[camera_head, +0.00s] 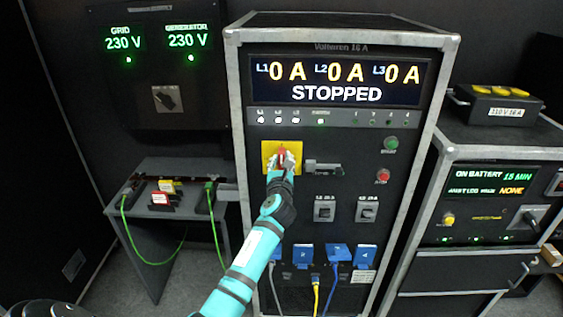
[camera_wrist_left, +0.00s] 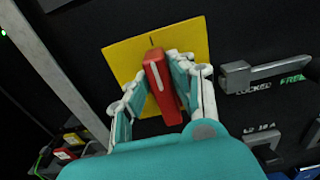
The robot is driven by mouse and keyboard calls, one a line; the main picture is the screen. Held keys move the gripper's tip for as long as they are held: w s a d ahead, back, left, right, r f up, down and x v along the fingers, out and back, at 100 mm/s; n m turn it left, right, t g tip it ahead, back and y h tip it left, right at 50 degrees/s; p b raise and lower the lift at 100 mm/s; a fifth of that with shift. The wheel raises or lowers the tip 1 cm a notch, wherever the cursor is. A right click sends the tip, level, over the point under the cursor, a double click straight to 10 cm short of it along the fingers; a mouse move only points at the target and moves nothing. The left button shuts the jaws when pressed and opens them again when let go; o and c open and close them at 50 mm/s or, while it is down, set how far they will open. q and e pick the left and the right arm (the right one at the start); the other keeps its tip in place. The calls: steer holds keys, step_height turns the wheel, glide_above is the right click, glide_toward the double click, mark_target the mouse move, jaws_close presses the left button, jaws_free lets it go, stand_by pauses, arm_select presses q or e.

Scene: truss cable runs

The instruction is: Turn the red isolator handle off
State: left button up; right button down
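The red isolator handle (camera_wrist_left: 161,88) sits on a yellow square plate (camera_wrist_left: 125,59) on the front of the dark middle cabinet. In the wrist view the handle stands nearly in line with a small dark mark on the plate. My left gripper (camera_head: 283,158) is at the handle, with one finger on each side, and its fingertips appear to touch it. The wrist view shows the left gripper (camera_wrist_left: 158,75) closed around the handle. In the head view the fingers partly cover the handle. My right gripper is not in view.
A grey lever (camera_head: 323,168) is just right of the plate, marked LOCKED and FREE in the wrist view. The display (camera_head: 337,82) reads 0 A three times and STOPPED. Breakers (camera_head: 324,211), blue plugs (camera_head: 303,256) and cables are below. A side table (camera_head: 150,225) stands left.

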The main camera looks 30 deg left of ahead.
arm_select(q)
jaws_close()
steer(key=shift+n, duration=0.3)
steer(key=n, duration=0.2)
steer(key=shift+s+a+n+b, duration=0.2)
steer(key=shift+a+n+b, duration=0.1)
steer(key=shift+n, duration=0.1)
steer(key=n+b, duration=0.1)
steer(key=n, duration=0.3)
steer(key=f+n+b, duration=0.1)
steer(key=n+b, duration=0.1)
steer(key=n, duration=0.3)
steer(key=a+f+n+b, duration=0.1)
steer(key=n+b, duration=0.1)
steer(key=n, duration=0.3)
steer(key=shift+s, duration=0.35)
steer(key=shift+n+b, duration=0.3)
steer(key=shift+n, duration=0.1)
